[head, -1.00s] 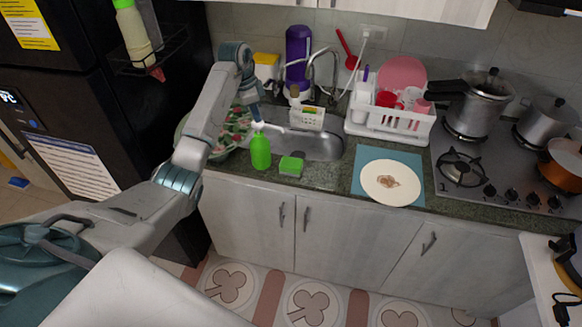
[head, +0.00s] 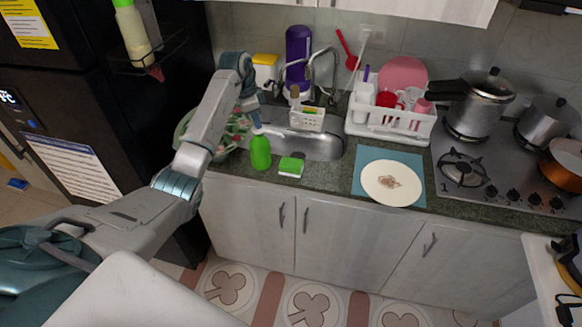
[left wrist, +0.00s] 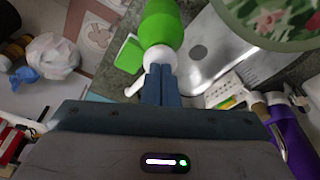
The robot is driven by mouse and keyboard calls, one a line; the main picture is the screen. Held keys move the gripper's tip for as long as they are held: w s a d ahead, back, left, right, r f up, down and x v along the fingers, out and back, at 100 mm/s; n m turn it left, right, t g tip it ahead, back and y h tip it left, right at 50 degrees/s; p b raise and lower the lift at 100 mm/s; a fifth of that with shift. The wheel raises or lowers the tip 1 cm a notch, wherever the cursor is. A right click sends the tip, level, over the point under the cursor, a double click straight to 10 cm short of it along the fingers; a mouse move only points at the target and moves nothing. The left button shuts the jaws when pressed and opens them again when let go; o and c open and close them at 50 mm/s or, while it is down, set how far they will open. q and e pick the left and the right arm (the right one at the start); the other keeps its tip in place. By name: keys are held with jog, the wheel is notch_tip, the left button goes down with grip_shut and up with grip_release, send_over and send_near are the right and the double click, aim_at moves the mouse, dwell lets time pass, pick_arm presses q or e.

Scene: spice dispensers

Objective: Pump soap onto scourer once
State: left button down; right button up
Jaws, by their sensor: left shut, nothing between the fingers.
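The green soap bottle (head: 261,153) stands upright on the counter in front of the sink. Its white pump head (left wrist: 160,57) and spout show in the left wrist view. The green scourer (head: 291,167) lies flat on the counter just right of the bottle; it also shows in the left wrist view (left wrist: 130,54), on the spout's side. A pale strip shows on its front edge. My left gripper (head: 255,126) is shut and empty, fingers down, right at the pump top. In the left wrist view its fingertips (left wrist: 160,74) overlap the pump head; I cannot tell whether they touch. My right gripper is out of view.
The sink (head: 318,146) with its tap lies behind the bottle. A patterned bowl (head: 190,137) stands close on the left. A white dish rack (head: 390,127) and a plate (head: 391,183) on a blue mat are to the right. Counter between scourer and mat is clear.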

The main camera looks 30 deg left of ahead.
pick_arm(q)
jog(key=shift+r+p, duration=1.4)
jog(key=shift+r, duration=0.4)
jog(key=shift+r, duration=0.1)
notch_tip(320, 180, up, 6)
jog(key=shift+f, duration=0.1)
